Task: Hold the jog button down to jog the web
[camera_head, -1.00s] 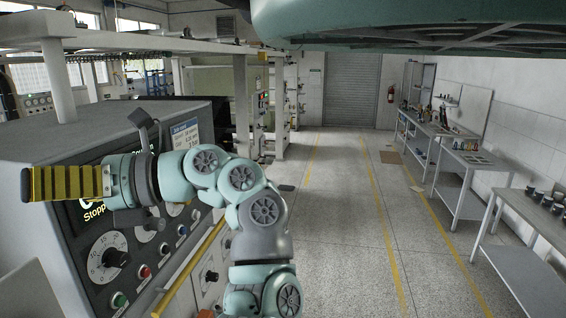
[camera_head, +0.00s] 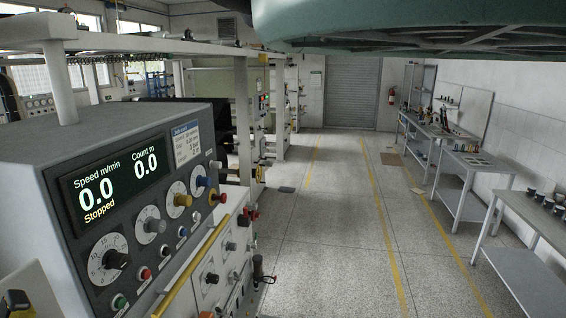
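The machine's control panel (camera_head: 140,235) stands at the left, with several push buttons in a slanting row. They include a green one (camera_head: 119,301), a red one (camera_head: 145,273), a dark one (camera_head: 165,250) and a blue one (camera_head: 182,231). Their labels are too small to read, so I cannot tell which is the jog button. The display (camera_head: 110,190) reads Speed 0.0, Count 0.0 and "Stopped". A small dark and yellow shape (camera_head: 18,302) at the bottom left corner may be part of my gripper; its fingers cannot be made out. No contact with the panel shows.
Knobs (camera_head: 108,260) sit above the buttons, and a red mushroom button (camera_head: 219,197) is at the panel's far end. A yellow rail (camera_head: 190,268) runs along the front. The floor (camera_head: 340,230) is clear, with workbenches (camera_head: 470,170) at the right.

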